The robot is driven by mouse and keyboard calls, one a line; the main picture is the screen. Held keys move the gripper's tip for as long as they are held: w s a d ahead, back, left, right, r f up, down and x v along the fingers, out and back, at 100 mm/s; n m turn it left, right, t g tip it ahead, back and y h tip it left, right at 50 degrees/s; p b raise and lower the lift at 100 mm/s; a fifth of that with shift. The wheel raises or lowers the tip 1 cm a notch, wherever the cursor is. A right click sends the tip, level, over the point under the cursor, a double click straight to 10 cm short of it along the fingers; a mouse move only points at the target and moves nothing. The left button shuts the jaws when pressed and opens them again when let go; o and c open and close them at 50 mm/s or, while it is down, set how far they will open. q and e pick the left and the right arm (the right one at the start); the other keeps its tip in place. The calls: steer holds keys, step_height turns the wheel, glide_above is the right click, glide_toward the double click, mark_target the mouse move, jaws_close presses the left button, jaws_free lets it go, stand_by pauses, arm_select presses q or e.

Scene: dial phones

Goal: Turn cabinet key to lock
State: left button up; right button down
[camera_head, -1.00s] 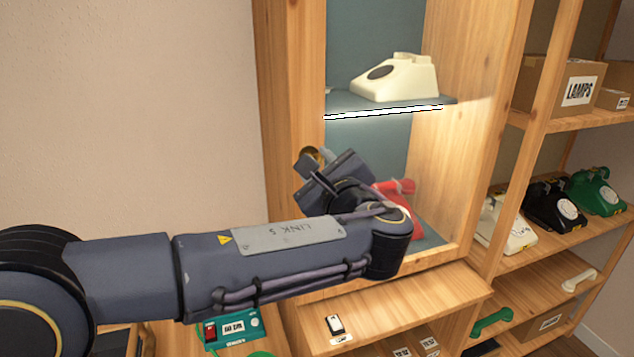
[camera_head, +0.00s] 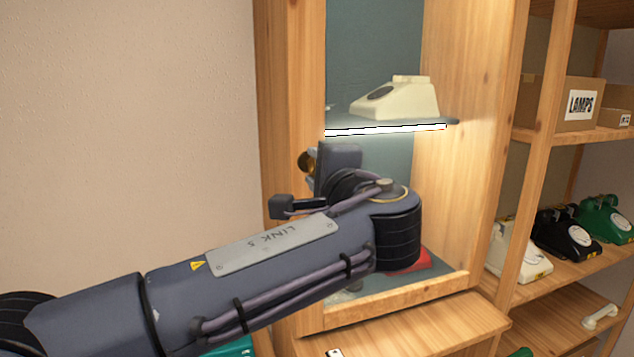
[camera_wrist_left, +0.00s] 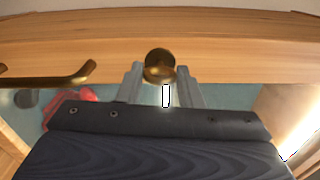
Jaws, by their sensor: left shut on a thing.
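The brass cabinet key (camera_head: 305,161) is at the cabinet's left wooden upright, partly hidden by my left gripper (camera_head: 312,168). In the left wrist view, the round brass head of the key (camera_wrist_left: 159,65) sits against the wooden frame between the two grey fingertips of my left gripper (camera_wrist_left: 160,76), which is shut on it. The key's shaft and the lock are hidden. The tall wooden cabinet (camera_head: 291,60) has a lit shelf and a teal back panel. My right gripper is not in view.
A brass handle (camera_wrist_left: 60,77) sticks out from the frame beside the key. Inside the cabinet, a cream phone (camera_head: 398,101) stands on the lit shelf, and a red phone (camera_head: 408,259) is mostly hidden behind my arm. Open shelves with phones and boxes stand to the right.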

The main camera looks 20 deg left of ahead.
arm_select(q)
steer(key=shift+f+n+b, duration=0.1)
steer(key=shift+n+b, duration=0.2)
steer(key=shift+n, duration=0.2)
steer(key=o, duration=1)
steer(key=v, duration=0.7)
steer(key=shift+s+d, duration=0.25)
steer(key=shift+s, duration=0.1)
